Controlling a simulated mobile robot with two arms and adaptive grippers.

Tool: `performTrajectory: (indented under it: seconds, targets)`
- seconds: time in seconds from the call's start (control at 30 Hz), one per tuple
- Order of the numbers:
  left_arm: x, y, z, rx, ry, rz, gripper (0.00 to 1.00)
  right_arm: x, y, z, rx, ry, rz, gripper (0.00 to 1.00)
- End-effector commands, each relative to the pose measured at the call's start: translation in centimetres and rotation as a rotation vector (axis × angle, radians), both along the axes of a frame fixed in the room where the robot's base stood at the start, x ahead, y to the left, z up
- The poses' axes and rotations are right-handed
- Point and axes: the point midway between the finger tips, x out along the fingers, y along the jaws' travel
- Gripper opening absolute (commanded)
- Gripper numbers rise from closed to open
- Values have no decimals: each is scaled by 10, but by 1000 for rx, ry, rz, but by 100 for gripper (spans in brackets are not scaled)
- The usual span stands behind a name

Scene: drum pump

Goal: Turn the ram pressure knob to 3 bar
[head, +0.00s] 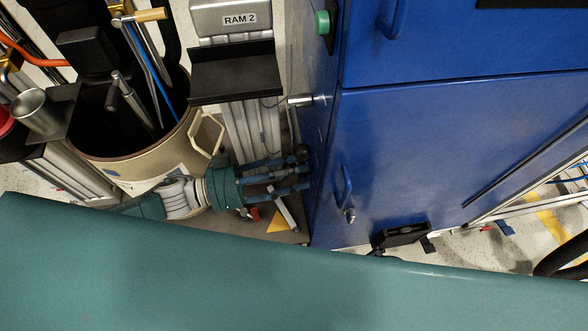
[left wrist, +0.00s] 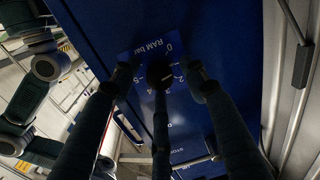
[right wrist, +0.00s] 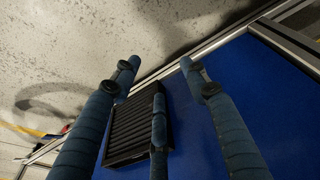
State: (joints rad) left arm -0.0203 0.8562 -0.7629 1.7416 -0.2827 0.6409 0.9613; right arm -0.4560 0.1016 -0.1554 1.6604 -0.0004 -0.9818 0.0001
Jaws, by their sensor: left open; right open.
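The ram pressure knob (left wrist: 159,72) is a dark round knob on a blue scale plate (left wrist: 140,56) marked "RAM bar", with numbers around it. In the left wrist view the plate appears upside down, and I cannot read the knob's pointer. My left gripper (left wrist: 160,80) is open, its fingers spread around the knob; whether they touch it is unclear. In the head view this gripper (head: 303,170) reaches right, to the blue cabinet's left side. My right gripper (right wrist: 160,72) is open and empty in the right wrist view, in front of a black finned vent (right wrist: 126,135).
The large blue cabinet (head: 440,130) fills the right, with a green button (head: 323,22) and handles. The "RAM 2" box (head: 228,16) stands behind my left gripper. A beige drum (head: 150,165) with hoses and pipes is at left. A metal frame edges the cabinet at right.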

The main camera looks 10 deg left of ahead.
Motion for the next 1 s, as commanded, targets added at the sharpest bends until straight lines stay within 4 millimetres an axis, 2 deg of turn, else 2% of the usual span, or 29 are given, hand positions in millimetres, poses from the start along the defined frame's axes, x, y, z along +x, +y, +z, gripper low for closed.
performTrajectory:
  seconds: [0.03, 0.2, 0.27, 0.67, 1.0]
  targets:
    - [0, 0, 0, 0, 0, 0, 42, 0, 0, 0, 0, 0, 0, 44]
    - [0, 0, 0, 0, 0, 0, 9, 0, 0, 0, 0, 0, 0, 44]
    - [0, 0, 0, 0, 0, 0, 0, 0, 0, 0, 0, 0, 0, 44]
    - [1, 1, 1, 23, -75, 2, 0, 0, 0, -1, 1, -5, 0, 44]
    - [1, 1, 1, 97, -307, 4, 0, -12, -2, -14, -3, 15, 1, 44]
